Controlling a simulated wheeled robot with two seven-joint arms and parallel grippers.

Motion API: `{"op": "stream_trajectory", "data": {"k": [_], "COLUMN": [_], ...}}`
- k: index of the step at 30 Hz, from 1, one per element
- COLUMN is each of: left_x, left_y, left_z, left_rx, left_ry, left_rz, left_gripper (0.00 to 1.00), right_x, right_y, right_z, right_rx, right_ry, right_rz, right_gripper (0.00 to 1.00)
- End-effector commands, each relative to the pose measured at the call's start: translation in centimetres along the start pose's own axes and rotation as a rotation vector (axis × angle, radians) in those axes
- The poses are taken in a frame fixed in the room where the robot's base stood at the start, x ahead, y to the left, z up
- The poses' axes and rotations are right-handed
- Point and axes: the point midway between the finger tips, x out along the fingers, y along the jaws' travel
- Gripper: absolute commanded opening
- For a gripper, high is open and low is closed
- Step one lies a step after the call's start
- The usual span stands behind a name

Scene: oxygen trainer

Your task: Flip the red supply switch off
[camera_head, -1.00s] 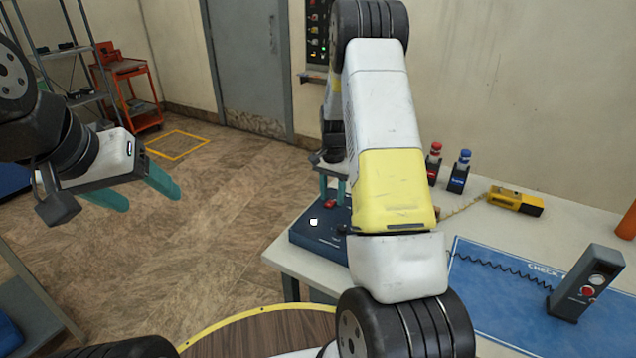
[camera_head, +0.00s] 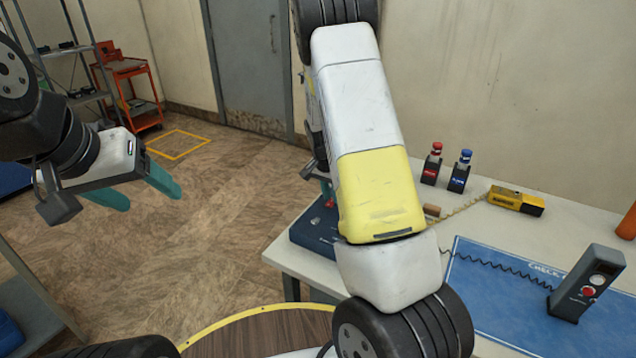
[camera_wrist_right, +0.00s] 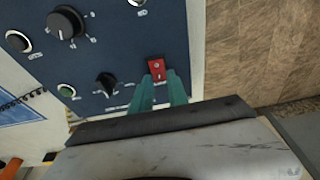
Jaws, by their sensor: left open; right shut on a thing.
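The red supply switch (camera_wrist_right: 156,70) sits in a small red plate on the dark blue panel (camera_wrist_right: 120,45) in the right wrist view. The teal fingers of my right gripper (camera_wrist_right: 158,80) reach over the plate's near part and are closed on the switch; the exact contact is small and hard to see. In the head view the blue box (camera_head: 312,232) stands at the table's left end, mostly hidden by my right forearm. A teal fingertip (camera_head: 326,190) shows just above it. My left gripper (camera_head: 152,198) is open and empty in the air at the left.
The panel also carries black knobs (camera_wrist_right: 66,24) and round fittings. Red (camera_head: 431,165) and blue (camera_head: 460,172) small devices, a yellow instrument (camera_head: 516,200) and a grey handset (camera_head: 588,284) on a blue mat (camera_head: 490,300) are on the table (camera_head: 400,170). Open floor lies left.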

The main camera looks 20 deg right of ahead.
Motion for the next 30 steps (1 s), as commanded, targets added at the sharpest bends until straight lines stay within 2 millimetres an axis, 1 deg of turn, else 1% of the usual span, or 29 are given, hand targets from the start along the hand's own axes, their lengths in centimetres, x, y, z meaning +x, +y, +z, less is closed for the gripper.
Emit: {"op": "stream_trajectory", "data": {"k": [8, 9, 11, 12, 20, 23, 26, 30], "left_x": [0.0, 0.0, 0.0, 0.0, 0.0, 0.0, 0.0, 0.0], "left_y": [0.0, 0.0, 0.0, 0.0, 0.0, 0.0, 0.0, 0.0], "left_z": [0.0, 0.0, 0.0, 0.0, 0.0, 0.0, 0.0, 0.0], "left_rx": [0.000, 0.000, 0.000, 0.000, 0.000, 0.000, 0.000, 0.000], "left_ry": [0.000, 0.000, 0.000, 0.000, 0.000, 0.000, 0.000, 0.000], "left_rz": [0.000, 0.000, 0.000, 0.000, 0.000, 0.000, 0.000, 0.000], "left_gripper": [0.67, 0.67, 0.67, 0.67, 0.67, 0.67, 0.67, 0.67], "right_x": [-0.1, -0.1, -0.1, -0.1, 0.0, -0.3, -1.4, -3.9], "right_y": [0.0, 0.0, 0.0, 0.0, 0.0, 0.0, -0.1, -0.1], "right_z": [-0.1, -0.1, -0.1, -0.1, 0.0, 0.0, -0.1, -0.1], "right_rx": [0.001, 0.001, 0.001, 0.001, 0.001, 0.000, -0.001, -0.001], "right_ry": [0.005, 0.005, 0.005, 0.005, 0.004, 0.004, 0.005, 0.006], "right_rz": [-0.002, -0.002, -0.002, -0.002, -0.001, -0.002, -0.003, -0.005], "right_gripper": [0.00, 0.22, 0.34, 0.41, 0.42, 0.42, 0.42, 0.42]}}
